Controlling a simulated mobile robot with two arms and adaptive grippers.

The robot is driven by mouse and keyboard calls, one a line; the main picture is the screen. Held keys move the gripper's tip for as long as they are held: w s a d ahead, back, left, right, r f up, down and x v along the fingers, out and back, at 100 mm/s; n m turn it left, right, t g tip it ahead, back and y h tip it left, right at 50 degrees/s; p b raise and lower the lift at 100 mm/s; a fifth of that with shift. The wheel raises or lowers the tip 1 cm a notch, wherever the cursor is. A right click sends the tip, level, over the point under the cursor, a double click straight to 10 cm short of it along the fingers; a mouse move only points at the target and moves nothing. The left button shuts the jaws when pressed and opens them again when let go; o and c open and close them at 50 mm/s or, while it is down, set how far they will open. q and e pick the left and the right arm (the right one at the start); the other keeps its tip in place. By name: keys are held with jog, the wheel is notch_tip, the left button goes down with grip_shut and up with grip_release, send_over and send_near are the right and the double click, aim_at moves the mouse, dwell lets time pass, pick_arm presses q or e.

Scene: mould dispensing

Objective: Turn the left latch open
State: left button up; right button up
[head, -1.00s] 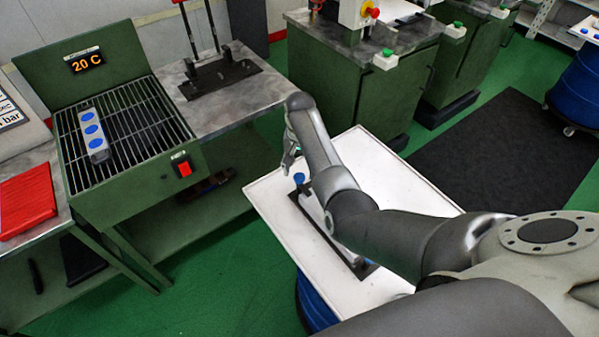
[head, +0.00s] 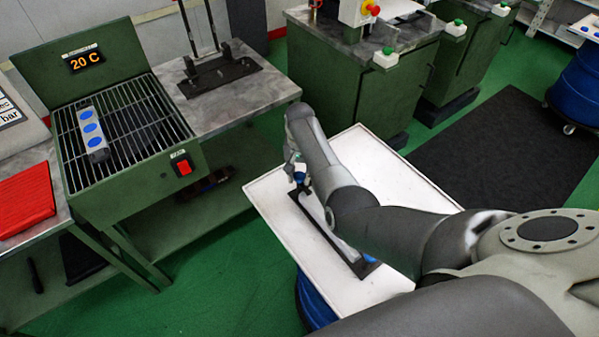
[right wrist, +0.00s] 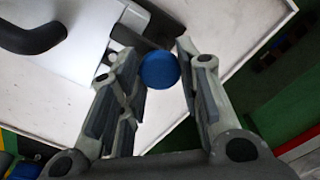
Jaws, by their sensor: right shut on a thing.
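The mould (head: 316,207) is a pale block on a black base plate (head: 365,268), lying on a white cart top and partly hidden by my right arm. A blue round latch knob (head: 300,178) stands at its far left end, and it also shows in the right wrist view (right wrist: 159,70). My right gripper (head: 297,172) is at this knob. In the right wrist view its fingers (right wrist: 160,85) are on both sides of the knob, shut on it. Another blue part (head: 370,259) shows at the near end of the mould. My left gripper is out of view.
The white cart top (head: 375,165) is mostly clear around the mould. A green bench with a grill (head: 145,160) carries a grey bar (head: 92,128) with blue discs. A red slab (head: 25,200) lies at the left. A dark curved handle (right wrist: 35,38) shows in the wrist view.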

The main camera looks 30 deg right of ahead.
jog(key=shift+c, duration=0.4)
jog(key=shift+n+p, duration=0.3)
jog(key=shift+n, duration=0.1)
jog(key=shift+r+n, duration=0.1)
jog(key=shift+n, duration=0.2)
jog(key=shift+n+p, duration=0.75)
jog(key=shift+n, duration=0.45)
jog(key=n+p, duration=0.1)
jog(key=n, duration=0.3)
jog(key=n+p, duration=0.1)
jog(key=n, duration=0.9)
